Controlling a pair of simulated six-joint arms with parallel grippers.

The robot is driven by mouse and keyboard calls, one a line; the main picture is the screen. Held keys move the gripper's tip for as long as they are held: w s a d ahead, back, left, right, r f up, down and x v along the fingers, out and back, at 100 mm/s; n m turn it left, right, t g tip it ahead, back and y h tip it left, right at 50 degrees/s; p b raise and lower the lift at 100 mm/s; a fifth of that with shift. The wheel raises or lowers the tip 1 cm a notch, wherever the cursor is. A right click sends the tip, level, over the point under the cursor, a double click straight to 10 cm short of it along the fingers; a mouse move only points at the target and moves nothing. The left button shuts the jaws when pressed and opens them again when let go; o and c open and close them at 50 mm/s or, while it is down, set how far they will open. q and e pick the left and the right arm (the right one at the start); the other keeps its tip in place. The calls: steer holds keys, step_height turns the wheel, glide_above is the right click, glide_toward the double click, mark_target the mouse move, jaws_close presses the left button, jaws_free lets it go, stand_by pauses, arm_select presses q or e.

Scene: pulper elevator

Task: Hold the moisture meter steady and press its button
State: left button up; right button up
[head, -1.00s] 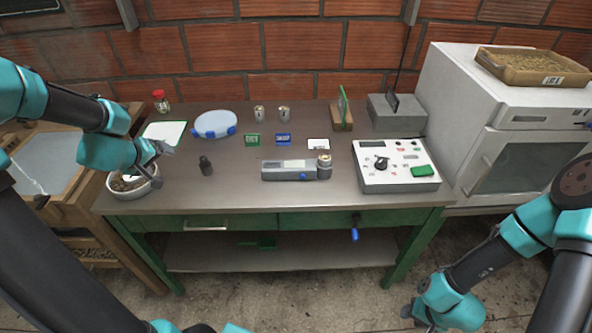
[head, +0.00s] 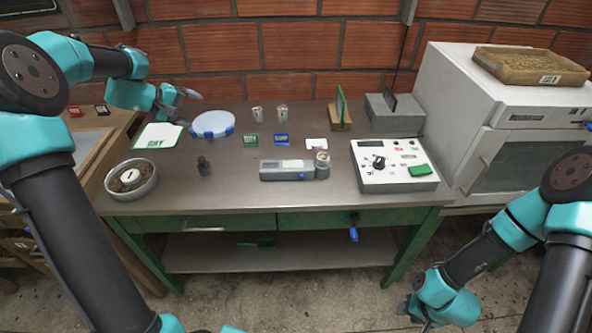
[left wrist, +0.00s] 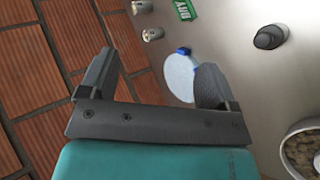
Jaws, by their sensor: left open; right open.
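A grey moisture meter (head: 287,170), as I take it, lies on the bench's front middle with a pale display strip, a blue button (head: 301,176) and a round cup (head: 322,164) at its right end. My left gripper (head: 188,95) is open and empty above the back left of the bench, well away from the meter. Its two spread fingers (left wrist: 155,75) also show in the left wrist view, where the meter is not seen. My right gripper (head: 409,309) is low in front of the bench at right, away from the meter, its fingers hard to make out.
A white panel (head: 372,180) with a knob stands right of the meter. A small black object (head: 204,166) and a bowl (head: 146,188) are to its left. A blue-clipped lid (head: 212,124), two metal cups (head: 269,113) and small cards (head: 282,140) lie behind.

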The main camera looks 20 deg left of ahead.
arm_select(q)
steer(key=w+d+f+g+h, duration=0.4)
steer(key=w+d+f+g, duration=0.35)
steer(key=w+d, duration=0.3)
steer(key=n+g, duration=0.1)
steer(key=g, duration=0.6)
glide_toward(293, 166)
steer(key=shift+w+a+f, duration=0.15)
steer(key=shift+w+f, duration=0.05)
steer(key=shift+w, duration=0.3)
steer(key=shift+w+a+f, duration=0.1)
steer(key=shift+w+f, duration=0.15)
steer(key=shift+w, duration=0.3)
steer(key=shift+d+f+g+y, duration=0.25)
steer(key=shift+g+y, duration=0.05)
steer(key=shift+g, duration=0.05)
steer(key=shift+x, duration=5.05)
jaws_close()
steer(key=c, duration=1.5)
jaws_free()
steer(key=o, duration=1.5)
